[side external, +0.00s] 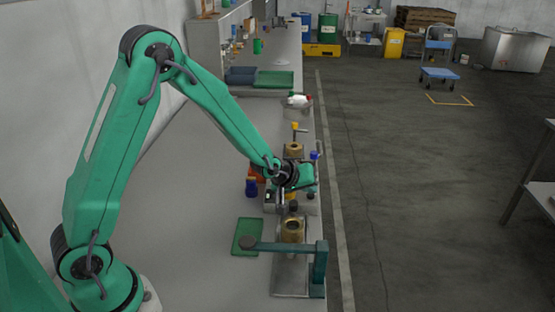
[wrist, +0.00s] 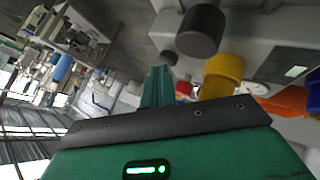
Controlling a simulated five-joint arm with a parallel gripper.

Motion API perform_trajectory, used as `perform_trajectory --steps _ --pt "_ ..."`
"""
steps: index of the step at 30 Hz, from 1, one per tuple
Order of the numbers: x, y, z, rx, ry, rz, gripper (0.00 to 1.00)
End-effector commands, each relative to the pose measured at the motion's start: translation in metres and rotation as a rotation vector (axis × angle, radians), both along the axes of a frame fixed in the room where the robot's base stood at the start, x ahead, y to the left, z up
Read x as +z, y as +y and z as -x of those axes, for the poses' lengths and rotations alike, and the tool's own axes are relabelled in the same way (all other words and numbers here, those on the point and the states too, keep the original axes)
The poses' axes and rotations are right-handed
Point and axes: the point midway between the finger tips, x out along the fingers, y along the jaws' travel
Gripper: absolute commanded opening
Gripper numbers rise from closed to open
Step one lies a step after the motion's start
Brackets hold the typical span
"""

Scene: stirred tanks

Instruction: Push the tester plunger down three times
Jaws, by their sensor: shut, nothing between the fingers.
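My gripper (wrist: 157,82) is shut and empty, its teal fingers together at the middle of the wrist view. In the side view its body (side external: 304,178) hangs over a grey unit on the bench and hides part of it. The wrist view shows the unit's grey casing (wrist: 265,35) with a large black cylindrical knob (wrist: 202,28) and a yellow cylinder (wrist: 222,75). The black knob is beyond and right of the fingertips, apart from them in the picture. I cannot tell for sure which part is the tester plunger, nor how far it is pressed.
A brass cup (side external: 292,230) stands nearer on the bench, with a teal post and arm (side external: 319,268) beside it. A green mat (side external: 246,238) lies to its left. A yellow-topped brass fitting (side external: 294,148) stands behind my gripper. The bench's left side is clear.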

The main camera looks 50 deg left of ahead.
Motion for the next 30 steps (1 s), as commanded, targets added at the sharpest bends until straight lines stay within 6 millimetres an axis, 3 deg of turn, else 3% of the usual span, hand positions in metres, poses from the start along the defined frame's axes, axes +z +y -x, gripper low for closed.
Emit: perform_trajectory --steps 14,30 --pt "-0.001 0.0 0.001 0.0 0.004 0.0 0.0" --pt "0.02 0.0 0.001 0.0 0.001 0.0 0.0"
